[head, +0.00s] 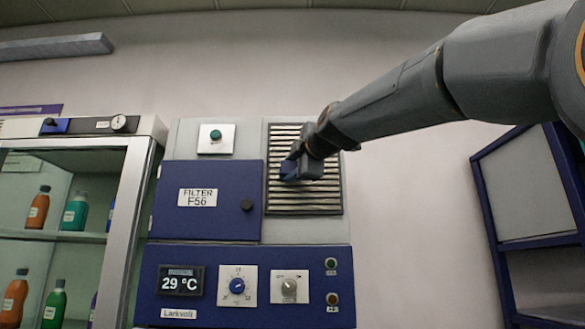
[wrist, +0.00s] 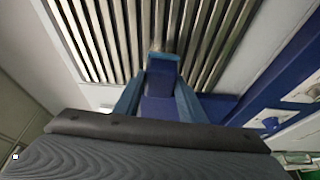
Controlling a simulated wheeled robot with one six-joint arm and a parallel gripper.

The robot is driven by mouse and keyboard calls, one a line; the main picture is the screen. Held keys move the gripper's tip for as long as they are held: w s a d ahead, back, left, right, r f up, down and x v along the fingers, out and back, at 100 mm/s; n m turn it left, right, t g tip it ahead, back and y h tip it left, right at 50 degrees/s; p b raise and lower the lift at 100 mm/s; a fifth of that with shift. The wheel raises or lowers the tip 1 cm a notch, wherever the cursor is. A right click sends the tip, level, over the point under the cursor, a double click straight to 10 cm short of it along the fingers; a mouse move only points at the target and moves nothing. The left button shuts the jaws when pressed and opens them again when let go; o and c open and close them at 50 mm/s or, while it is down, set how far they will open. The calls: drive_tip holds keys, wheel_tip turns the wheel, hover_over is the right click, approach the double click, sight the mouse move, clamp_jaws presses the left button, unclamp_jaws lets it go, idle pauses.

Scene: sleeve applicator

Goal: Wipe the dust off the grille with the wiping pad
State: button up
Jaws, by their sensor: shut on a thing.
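The grille (head: 321,201) is a dark-framed panel of pale slats on the upper right of the machine. In the wrist view, the grille (wrist: 92,42) fills the top of the picture. My gripper (head: 297,165) is in front of the grille's left middle part. It is shut on the blue wiping pad (head: 288,172), which also shows between the fingers in the wrist view (wrist: 163,68). The pad is at the slats; I cannot tell whether it touches them. A small brownish patch of what may be dust (wrist: 157,46) shows just beyond the pad. My arm hides the grille's upper right.
The blue filter door (head: 225,222) with a dark knob is left of the grille. A control panel (head: 325,315) with display, dials and lamps is below. A glass-fronted cabinet (head: 130,215) with bottles stands left, and a blue-framed shelf (head: 490,220) right.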

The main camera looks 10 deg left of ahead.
drive_tip(key=shift+w+a, duration=0.15)
drive_tip(key=shift+w, duration=0.4)
drive_tip(key=d+b, duration=0.1)
drive_tip(key=b, duration=0.1)
drive_tip(key=shift+w+d+f+b, duration=0.2)
drive_tip(key=shift+d+b, duration=0.1)
drive_tip(key=shift+d, duration=0.1)
drive_tip(key=shift+w+d+r+b, duration=0.1)
drive_tip(key=shift+w+d+b, duration=0.05)
drive_tip(key=shift+d+b, duration=0.45)
drive_tip(key=shift+w+d+r+b, duration=0.1)
drive_tip(key=shift+d+b, duration=0.35)
drive_tip(key=shift+b, duration=0.15)
drive_tip(key=shift+s+a+p, duration=0.2)
drive_tip(key=shift+a+p, duration=0.2)
drive_tip(key=shift+a, duration=0.6)
drive_tip(key=shift+s+a+p, duration=0.15)
drive_tip(key=shift+a+p, duration=0.25)
drive_tip(key=shift+a, duration=0.6)
drive_tip(key=shift+f, duration=0.1)
drive_tip(key=shift+s, duration=0.1)
